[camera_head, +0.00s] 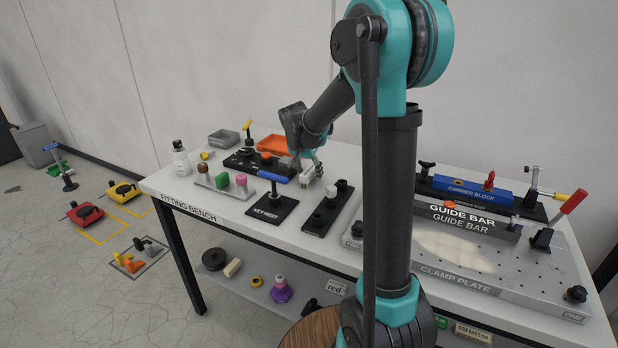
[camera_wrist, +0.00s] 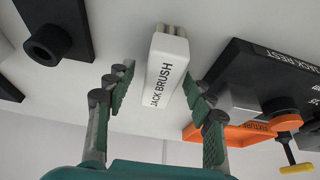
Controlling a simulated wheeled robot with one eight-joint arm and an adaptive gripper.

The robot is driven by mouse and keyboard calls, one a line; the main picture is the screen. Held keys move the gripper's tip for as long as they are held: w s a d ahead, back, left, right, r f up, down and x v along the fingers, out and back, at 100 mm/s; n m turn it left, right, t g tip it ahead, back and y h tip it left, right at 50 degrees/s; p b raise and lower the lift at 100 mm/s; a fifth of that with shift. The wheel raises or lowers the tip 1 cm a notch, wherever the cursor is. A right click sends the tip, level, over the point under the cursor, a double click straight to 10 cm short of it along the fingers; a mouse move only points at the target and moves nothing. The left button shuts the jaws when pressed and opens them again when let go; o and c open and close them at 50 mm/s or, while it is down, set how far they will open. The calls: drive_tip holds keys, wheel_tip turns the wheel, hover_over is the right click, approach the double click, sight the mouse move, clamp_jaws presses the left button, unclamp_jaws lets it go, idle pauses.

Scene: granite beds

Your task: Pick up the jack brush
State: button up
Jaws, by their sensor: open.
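The jack brush (camera_wrist: 165,75) is a white block with black "JACK BRUSH" lettering and pale bristles at its far end. My gripper (camera_wrist: 158,88) is open, with one green-padded finger on each side of the brush. A gap shows at the left finger; the right finger looks very close to the brush's edge, and I cannot tell whether it touches. In the head view my gripper (camera_head: 312,168) is low over the bench, where the fingers and arm partly hide what lies there.
The black jack rest (camera_wrist: 265,70) and an orange tray (camera_wrist: 235,134) lie to the right in the wrist view. A black holder with a round socket (camera_wrist: 48,42) is to the left. In the head view, the fitting bench (camera_head: 178,185) also bears a clamp plate (camera_head: 465,285) at right.

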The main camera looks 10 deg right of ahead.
sight(310, 170)
drive_tip(key=shift+f, duration=0.1)
clamp_jaws()
idle(0.3)
wheel_tip(310, 170, up, 20)
idle(0.6)
drive_tip(key=c, duration=0.8)
unclamp_jaws()
drive_tip(key=shift+c, duration=1.4)
drive_tip(key=shift+d, duration=0.15)
